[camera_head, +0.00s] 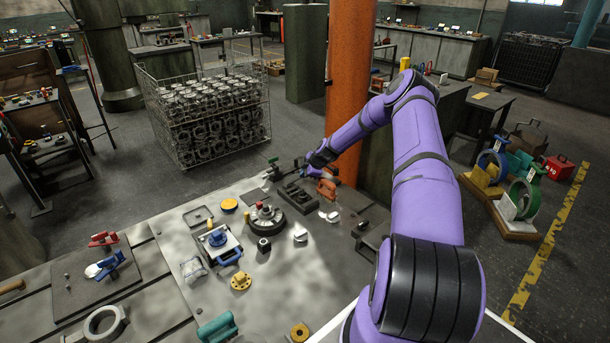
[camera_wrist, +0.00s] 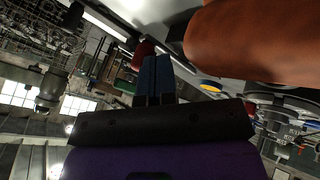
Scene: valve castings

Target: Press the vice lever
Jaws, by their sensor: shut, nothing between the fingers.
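My gripper (camera_wrist: 158,75) shows in the wrist view with its blue fingers together and nothing between them. In the head view my gripper (camera_head: 314,162) is small, at the far end of the bench, by the orange pillar. A dark fixture with a green-tipped handle (camera_head: 272,161) stands just left of it; this may be the vice lever, but I cannot tell for sure. A gap or contact between them cannot be made out. No lever can be identified in the wrist view.
The orange pillar (camera_head: 352,85) rises close behind my gripper. A dark slotted block (camera_head: 297,196) and an orange clamp-like thing (camera_head: 326,188) lie near it on the bench (camera_head: 300,268). A wire cage (camera_head: 205,105) of castings stands beyond. A round dark fixture (camera_head: 267,220) is nearer.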

